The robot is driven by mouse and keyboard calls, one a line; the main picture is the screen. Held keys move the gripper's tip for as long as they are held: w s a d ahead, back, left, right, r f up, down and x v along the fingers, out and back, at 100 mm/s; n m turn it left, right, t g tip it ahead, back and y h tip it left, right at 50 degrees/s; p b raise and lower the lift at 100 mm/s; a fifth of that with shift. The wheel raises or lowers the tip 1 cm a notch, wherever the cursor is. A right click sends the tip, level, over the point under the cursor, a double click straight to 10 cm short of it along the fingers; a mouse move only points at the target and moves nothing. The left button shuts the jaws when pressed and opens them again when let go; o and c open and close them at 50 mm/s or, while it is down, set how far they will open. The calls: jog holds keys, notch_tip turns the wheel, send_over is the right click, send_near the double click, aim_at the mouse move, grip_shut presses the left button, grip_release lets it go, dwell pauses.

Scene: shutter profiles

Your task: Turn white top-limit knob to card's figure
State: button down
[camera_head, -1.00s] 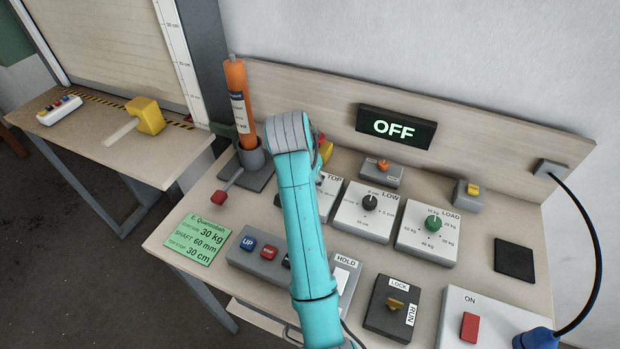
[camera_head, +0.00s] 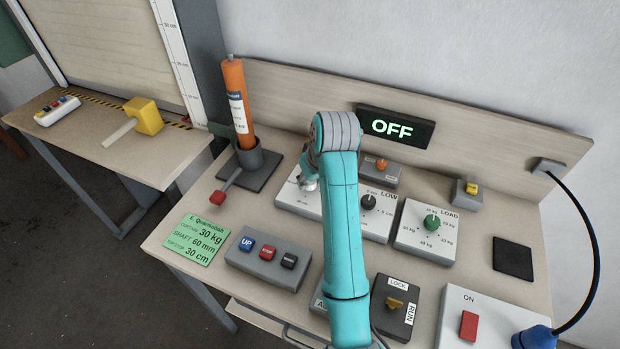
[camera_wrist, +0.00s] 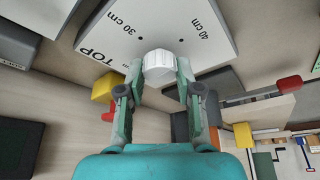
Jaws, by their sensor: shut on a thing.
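The white top-limit knob (camera_wrist: 159,63) sits on the TOP dial plate (camera_wrist: 110,42), which shows 30 cm and 40 cm marks in the wrist view. My gripper (camera_wrist: 160,72) is shut on the knob, one finger on each side. Which mark the knob points at I cannot tell. In the head view my gripper (camera_head: 308,183) is over the TOP plate (camera_head: 290,203), and my arm hides part of it. The green card (camera_head: 195,239) lies at the bench's front left and reads 30 kg, shaft 60 mm and, in its last line, 30 cm.
The LOW dial (camera_head: 369,202) and LOAD dial (camera_head: 431,222) stand to the right of my arm. An orange cylinder (camera_head: 240,110) stands upright at left. A button box (camera_head: 268,257) lies in front. The display (camera_head: 395,128) reads OFF.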

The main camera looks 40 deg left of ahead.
jog(key=n+g, duration=0.2)
jog(key=n, duration=0.3)
jog(key=shift+w+n, duration=0.15)
jog(key=shift+n, duration=0.15)
jog(key=shift+w+n+g, duration=0.1)
jog(key=shift+n+g, duration=0.9)
jog(key=shift+n, duration=1.3)
jog(key=c, duration=0.8)
grip_release()
